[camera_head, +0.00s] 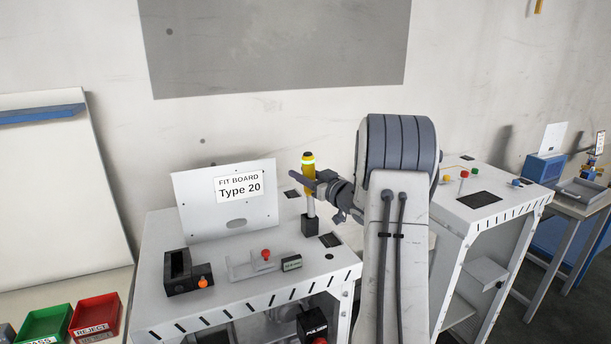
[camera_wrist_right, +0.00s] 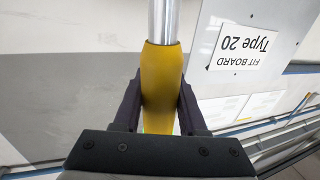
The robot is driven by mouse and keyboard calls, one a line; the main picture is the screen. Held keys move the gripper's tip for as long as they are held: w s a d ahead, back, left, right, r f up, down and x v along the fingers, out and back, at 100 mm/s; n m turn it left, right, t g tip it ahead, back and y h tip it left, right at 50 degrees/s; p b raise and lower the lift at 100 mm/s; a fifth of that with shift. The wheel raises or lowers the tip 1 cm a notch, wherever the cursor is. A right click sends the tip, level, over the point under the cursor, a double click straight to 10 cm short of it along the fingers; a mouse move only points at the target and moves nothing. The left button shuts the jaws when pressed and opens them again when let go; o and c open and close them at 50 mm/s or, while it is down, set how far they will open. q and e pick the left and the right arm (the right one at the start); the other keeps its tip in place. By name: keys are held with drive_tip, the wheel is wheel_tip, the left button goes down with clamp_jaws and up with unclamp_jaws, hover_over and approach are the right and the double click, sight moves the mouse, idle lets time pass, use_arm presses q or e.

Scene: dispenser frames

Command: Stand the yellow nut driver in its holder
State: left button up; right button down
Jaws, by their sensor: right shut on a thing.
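The yellow nut driver (camera_head: 308,161) is upright in the head view, its metal shaft pointing down. My right gripper (camera_head: 312,183) is shut on its yellow handle. The black holder (camera_head: 310,226) stands on the white bench directly below; the shaft's lower end meets its top in the picture, but I cannot tell how far it is inside. In the right wrist view the yellow handle (camera_wrist_right: 162,75) sits between the dark fingers of my right gripper (camera_wrist_right: 160,108), with the shaft running out of the top of the picture. My left gripper is not in view.
A board labelled "Type 20" (camera_head: 228,205) leans behind the bench's left part. A black block (camera_head: 184,272), a red-knobbed fixture (camera_head: 263,262) and a small display (camera_head: 291,263) are on the bench. Green (camera_head: 46,325) and red (camera_head: 95,316) bins are at the lower left.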

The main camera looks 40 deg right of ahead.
drive_tip(key=c, duration=0.8)
unclamp_jaws()
wheel_tip(320, 180, down, 2)
drive_tip(key=o, duration=0.3)
drive_tip(key=shift+d, duration=0.1)
drive_tip(key=shift+o, duration=0.2)
drive_tip(key=s+b, duration=0.4)
drive_tip(key=s, duration=0.8)
drive_tip(key=shift+d+r, duration=0.3)
drive_tip(key=shift+r, duration=0.05)
